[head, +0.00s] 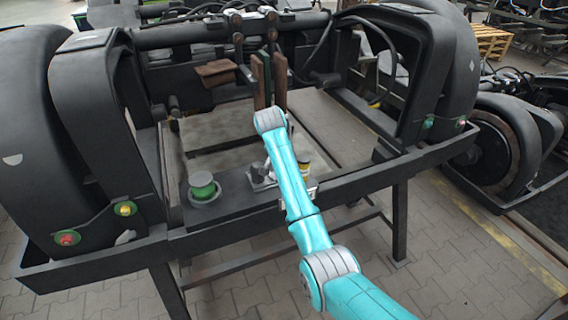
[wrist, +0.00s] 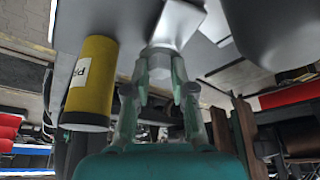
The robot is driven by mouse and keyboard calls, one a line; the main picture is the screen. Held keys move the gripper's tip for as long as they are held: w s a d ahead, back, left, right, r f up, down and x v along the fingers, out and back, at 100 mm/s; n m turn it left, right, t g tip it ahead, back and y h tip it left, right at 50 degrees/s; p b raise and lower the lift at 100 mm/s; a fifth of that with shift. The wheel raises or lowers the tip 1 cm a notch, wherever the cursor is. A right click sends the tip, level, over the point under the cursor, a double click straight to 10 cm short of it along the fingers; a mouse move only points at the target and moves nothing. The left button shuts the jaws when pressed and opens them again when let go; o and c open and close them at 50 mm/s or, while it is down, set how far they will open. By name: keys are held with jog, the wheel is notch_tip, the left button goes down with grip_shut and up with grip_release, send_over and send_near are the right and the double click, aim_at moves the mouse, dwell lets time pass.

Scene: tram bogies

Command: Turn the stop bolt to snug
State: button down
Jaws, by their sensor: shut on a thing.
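The stop bolt (wrist: 159,62) shows in the wrist view as a grey metal piece between my fingertips, below a pale metal block (wrist: 180,22). My gripper (wrist: 160,80) is shut on it, one finger on each side. The fingers cover part of the bolt, so its turn and seating cannot be read. In the head view my teal arm bends down to the bogie's front beam, beside a small silver bracket (head: 262,180). The gripper and bolt cannot be made out clearly there.
A yellow cylinder with a white label (wrist: 92,80) stands close left of my fingers; it also shows in the head view (head: 304,169). A green-topped round pot (head: 203,187) is on the beam's shelf. Dark upright brake parts (head: 280,80) rise behind my arm.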

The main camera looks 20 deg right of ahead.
jog(key=c, duration=1)
grip_release()
jog(key=shift+r, duration=0.1)
jog(key=v, duration=1.2)
